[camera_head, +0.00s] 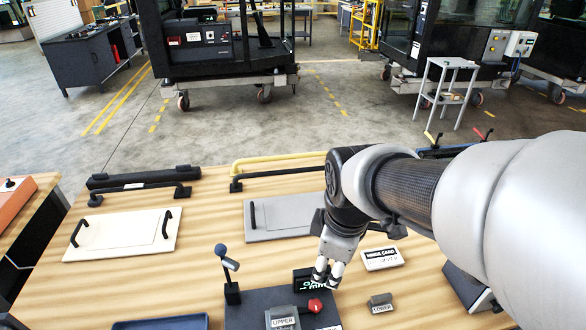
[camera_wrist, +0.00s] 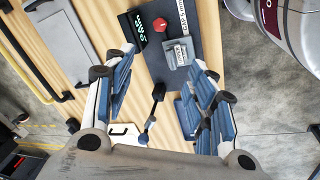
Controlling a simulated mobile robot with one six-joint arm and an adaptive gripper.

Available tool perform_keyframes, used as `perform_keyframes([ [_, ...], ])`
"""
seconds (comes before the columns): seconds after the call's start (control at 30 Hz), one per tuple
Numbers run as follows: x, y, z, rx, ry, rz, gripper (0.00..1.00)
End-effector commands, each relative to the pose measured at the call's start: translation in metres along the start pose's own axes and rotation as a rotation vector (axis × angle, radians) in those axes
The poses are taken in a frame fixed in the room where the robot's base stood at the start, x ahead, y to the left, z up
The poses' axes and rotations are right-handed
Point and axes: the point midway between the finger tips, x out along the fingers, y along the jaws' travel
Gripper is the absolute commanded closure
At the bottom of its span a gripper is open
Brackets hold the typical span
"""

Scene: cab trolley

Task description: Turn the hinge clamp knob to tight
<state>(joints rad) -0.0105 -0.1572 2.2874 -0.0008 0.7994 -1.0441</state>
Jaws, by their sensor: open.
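The red knob (camera_head: 315,305) sits on a dark base plate (camera_head: 252,300) at the front of the wooden table, beside a small black display with green characters (camera_head: 305,282). In the wrist view the knob (camera_wrist: 160,24) is near the top, beyond the fingertips, next to the display (camera_wrist: 138,30). My gripper (camera_head: 327,276) is open and empty, pointing down above and just behind the knob in the head view. In the wrist view its fingers (camera_wrist: 171,62) are spread wide, with the plate between them. The knob is apart from both fingers.
A grey block labelled UPPER (camera_head: 283,318) stands beside the knob, and a block labelled LOWER (camera_head: 381,302) lies to the right. A HINGE CARD (camera_head: 382,260) and two panels with handles (camera_head: 125,231) lie behind.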

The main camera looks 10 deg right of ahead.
Motion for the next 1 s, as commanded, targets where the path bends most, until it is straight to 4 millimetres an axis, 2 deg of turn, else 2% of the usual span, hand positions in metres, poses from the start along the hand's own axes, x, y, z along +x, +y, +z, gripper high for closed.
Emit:
perform_keyframes([
  [0.2,-0.008,-0.011,0.007,0.124,0.013,0.021,0.49],
  [0.67,-0.014,-0.015,0.009,0.176,0.019,0.029,0.49],
  [0.77,-0.027,-0.025,0.016,0.297,0.038,0.050,0.49],
  [1.0,-0.059,-0.069,0.043,0.779,0.124,0.100,0.49],
])
